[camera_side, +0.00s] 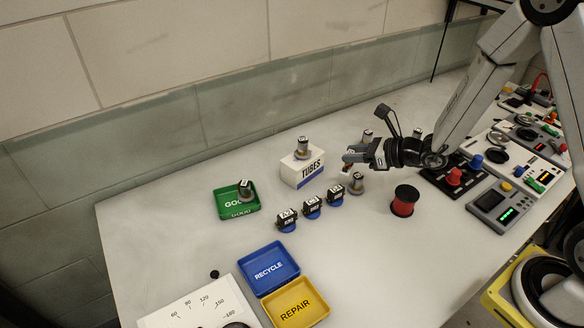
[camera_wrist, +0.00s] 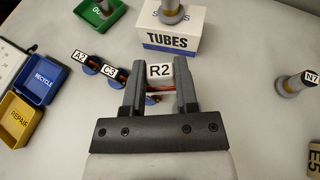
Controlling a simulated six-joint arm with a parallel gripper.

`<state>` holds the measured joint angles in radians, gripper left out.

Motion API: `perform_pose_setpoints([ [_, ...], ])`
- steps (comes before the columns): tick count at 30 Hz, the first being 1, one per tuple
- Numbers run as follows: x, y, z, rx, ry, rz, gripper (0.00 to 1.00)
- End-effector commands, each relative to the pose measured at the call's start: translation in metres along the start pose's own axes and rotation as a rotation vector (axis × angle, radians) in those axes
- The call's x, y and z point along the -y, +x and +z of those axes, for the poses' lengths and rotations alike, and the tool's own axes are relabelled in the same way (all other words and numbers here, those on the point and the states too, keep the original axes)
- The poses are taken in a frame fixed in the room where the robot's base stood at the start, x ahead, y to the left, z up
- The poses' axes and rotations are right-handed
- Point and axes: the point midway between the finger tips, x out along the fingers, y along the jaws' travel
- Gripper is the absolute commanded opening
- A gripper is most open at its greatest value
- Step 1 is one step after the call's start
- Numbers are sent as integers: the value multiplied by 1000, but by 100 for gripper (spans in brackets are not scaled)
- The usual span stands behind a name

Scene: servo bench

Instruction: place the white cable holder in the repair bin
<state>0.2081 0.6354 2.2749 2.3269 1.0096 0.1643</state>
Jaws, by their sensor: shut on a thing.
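My gripper (camera_side: 350,158) is above the bench beside the TUBES box, far from the bins. In the side view the held thing is small and mostly hidden by the fingers. The yellow repair bin (camera_side: 287,297) lies at the front of the bench, below the blue recycle bin. It also shows at the left edge of the wrist view (camera_wrist: 30,122) and looks empty.
The blue recycle bin (camera_side: 270,254) adjoins the repair bin. Several black labelled parts on blue bases (camera_side: 312,207) stand between my gripper and the bins. The TUBES box (camera_side: 293,174), a green bin (camera_side: 222,207) and a red spool (camera_side: 403,201) stand nearby.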

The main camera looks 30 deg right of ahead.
Motion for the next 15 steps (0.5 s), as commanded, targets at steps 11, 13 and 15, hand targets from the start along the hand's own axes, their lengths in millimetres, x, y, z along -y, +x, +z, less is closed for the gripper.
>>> perform_pose_setpoints([
  [11,-137,24,9,6,-163,388,0],
  [13,-162,24,8,6,-192,459,0],
  [15,-186,22,8,7,-220,529,0],
])
